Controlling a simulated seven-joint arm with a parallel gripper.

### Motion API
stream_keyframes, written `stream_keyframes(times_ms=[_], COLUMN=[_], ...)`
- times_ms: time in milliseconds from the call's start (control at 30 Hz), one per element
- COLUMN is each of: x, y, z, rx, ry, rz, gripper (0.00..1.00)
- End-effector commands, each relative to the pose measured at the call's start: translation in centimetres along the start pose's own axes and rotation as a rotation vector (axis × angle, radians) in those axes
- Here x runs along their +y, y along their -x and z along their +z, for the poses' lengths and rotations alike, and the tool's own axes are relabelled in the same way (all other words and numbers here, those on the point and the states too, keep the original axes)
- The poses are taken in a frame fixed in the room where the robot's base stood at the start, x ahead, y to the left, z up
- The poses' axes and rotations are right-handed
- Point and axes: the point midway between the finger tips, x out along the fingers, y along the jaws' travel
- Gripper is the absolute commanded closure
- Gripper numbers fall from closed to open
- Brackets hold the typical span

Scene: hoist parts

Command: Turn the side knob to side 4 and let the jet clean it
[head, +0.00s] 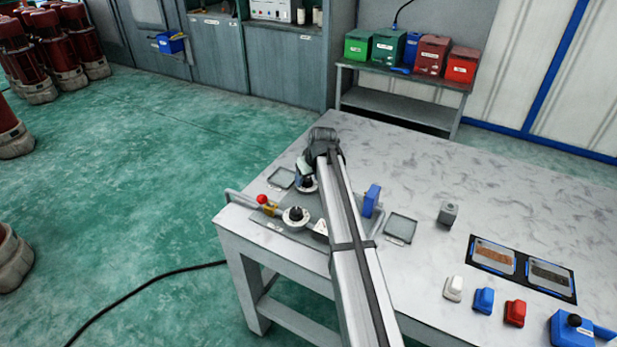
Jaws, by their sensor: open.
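A grey fixture plate (281,238) lies at the table's left corner. On it are a black knob on a white round dial (296,216) and a second dark knob on a white base (307,185) farther back. The numbers on the dials are too small to read, and I cannot tell which is the side knob. My gripper (305,168) is open, small and mostly hidden by my arm, close above the farther knob; whether it touches is unclear. A red-ball lever with a yellow part (267,204) sits at the plate's left. No jet is clearly seen.
A blue upright block (371,200) stands right of my arm, near a shallow grey tray (400,228). A small grey block (447,213), two sample panels (522,268) and several coloured pieces lie farther right. The table's far right is clear.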

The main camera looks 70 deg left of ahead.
Motion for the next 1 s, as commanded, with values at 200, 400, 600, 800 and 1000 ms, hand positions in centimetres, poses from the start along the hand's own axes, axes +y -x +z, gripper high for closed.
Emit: stream_keyframes(times_ms=[200,400,600,800,1000], x=[-0.01,-0.01,-0.01,-0.01,-0.05], y=[0.0,0.02,0.03,0.03,0.04], z=[-0.02,-0.01,-0.02,-0.02,-0.02], rx=[0.0,0.0,0.0,0.0,0.001], ry=[0.0,0.0,0.0,0.0,-0.016], rz=[0.0,0.0,0.0,0.0,0.006], gripper=[0.37,0.56,0.75,0.93,0.93])
